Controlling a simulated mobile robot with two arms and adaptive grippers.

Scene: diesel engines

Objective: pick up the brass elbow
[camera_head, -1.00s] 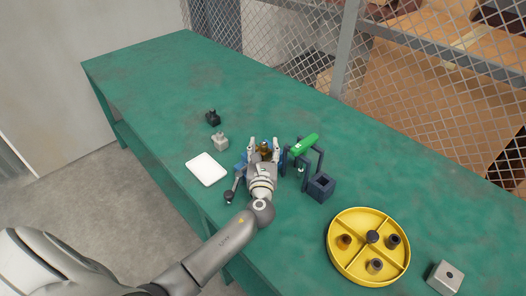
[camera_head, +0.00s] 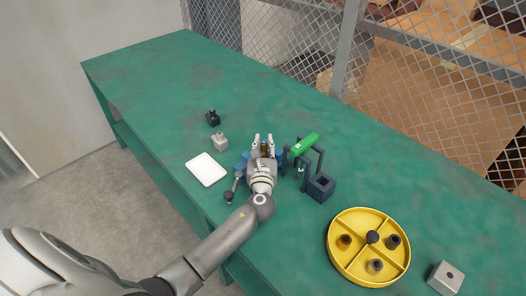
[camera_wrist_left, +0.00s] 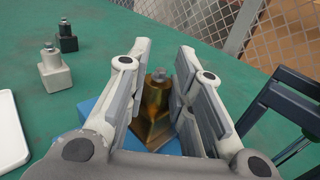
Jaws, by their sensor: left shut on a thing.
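The brass elbow (camera_wrist_left: 155,97) stands between the fingers of my left gripper (camera_wrist_left: 166,85) in the left wrist view. It is a gold-coloured piece with a block-like lower part and a small grey stud on top. My left gripper is shut on it, and the fingers partly cover its sides. In the head view my left gripper (camera_head: 263,143) is over the middle of the bench, and only a little of the brass elbow (camera_head: 264,148) shows. A blue thing (camera_wrist_left: 97,104) lies just behind and below the fingers. My right gripper is out of view.
A dark blue frame (camera_head: 321,186) with a green-topped piece (camera_head: 304,143) stands close to the right of the gripper. A white tray (camera_head: 206,169), a grey fitting (camera_head: 220,141) and a black fitting (camera_head: 213,118) are left. A yellow divided tray (camera_head: 333,262) and metal block (camera_head: 445,278) are right.

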